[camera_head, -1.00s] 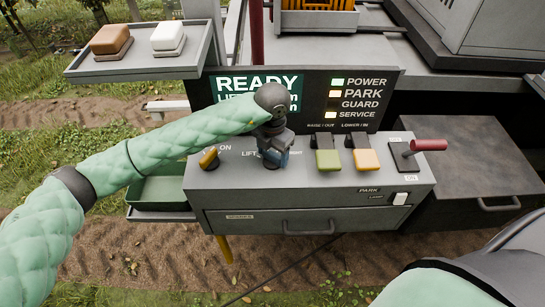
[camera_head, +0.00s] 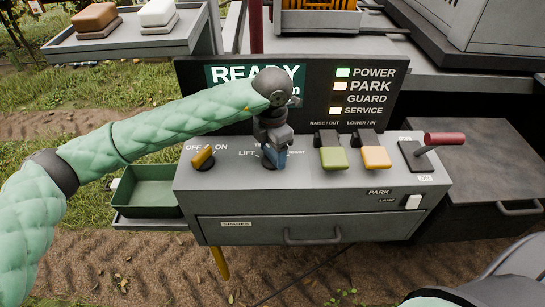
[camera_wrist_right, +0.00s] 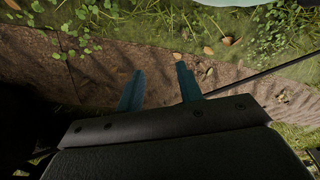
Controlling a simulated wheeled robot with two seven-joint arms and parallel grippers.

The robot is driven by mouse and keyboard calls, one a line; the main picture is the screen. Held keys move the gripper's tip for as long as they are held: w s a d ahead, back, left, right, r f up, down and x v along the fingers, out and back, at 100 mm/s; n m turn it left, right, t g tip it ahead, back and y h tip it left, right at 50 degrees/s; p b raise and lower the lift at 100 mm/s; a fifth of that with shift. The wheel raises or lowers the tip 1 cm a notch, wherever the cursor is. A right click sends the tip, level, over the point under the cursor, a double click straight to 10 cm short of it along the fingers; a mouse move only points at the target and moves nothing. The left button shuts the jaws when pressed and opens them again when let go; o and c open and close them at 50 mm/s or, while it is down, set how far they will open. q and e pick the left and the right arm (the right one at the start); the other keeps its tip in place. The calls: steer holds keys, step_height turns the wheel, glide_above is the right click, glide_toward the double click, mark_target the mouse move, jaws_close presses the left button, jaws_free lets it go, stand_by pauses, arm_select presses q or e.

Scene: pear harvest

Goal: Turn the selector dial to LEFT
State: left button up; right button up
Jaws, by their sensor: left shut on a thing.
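The selector dial (camera_head: 268,165) sits on the grey console's sloped top, between the words LIFT and RIGHT. It is mostly hidden under my left gripper (camera_head: 273,157), which points down and is shut on it. The dial's pointer direction cannot be made out, and a LEFT label is hidden behind the gripper or arm. My right gripper (camera_wrist_right: 160,88) shows only in the right wrist view. Its two blue fingers are spread apart with nothing between them, above bare soil.
A yellow OFF/ON knob (camera_head: 203,157) is left of the dial. Green (camera_head: 331,152) and yellow (camera_head: 374,151) paddles and a red-handled lever (camera_head: 444,139) are to its right. The display (camera_head: 250,80) reads READY, partly covered by my arm. A green tray (camera_head: 150,190) hangs at the left.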

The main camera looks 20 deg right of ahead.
arm_select(q)
steer(key=m+b, duration=0.2)
steer(key=b, duration=0.3)
steer(key=shift+f, duration=0.15)
steer(key=m+b, duration=0.1)
steer(key=b, duration=0.2)
steer(key=shift+m, duration=0.4)
arm_select(e)
step_height(320, 180, up, 33)
steer(key=w+a, duration=0.1)
steer(key=a, duration=0.2)
arm_select(q)
steer(key=m+b, duration=0.3)
steer(key=b, duration=0.4)
steer(key=shift+m+b, duration=0.3)
arm_select(e)
steer(key=w+a+f+t+y, duration=0.3)
steer(key=w+a+f, duration=0.1)
steer(key=a+f, duration=0.6)
arm_select(q)
steer(key=m+b, duration=0.1)
steer(key=b, duration=0.1)
steer(key=m+b, duration=0.1)
steer(key=b, duration=0.1)
steer(key=shift+r+m, duration=0.3)
steer(key=shift+m, duration=0.1)
arm_select(e)
step_height(320, 180, down, 20)
steer(key=w+t, duration=0.1)
steer(key=shift+t, duration=0.3)
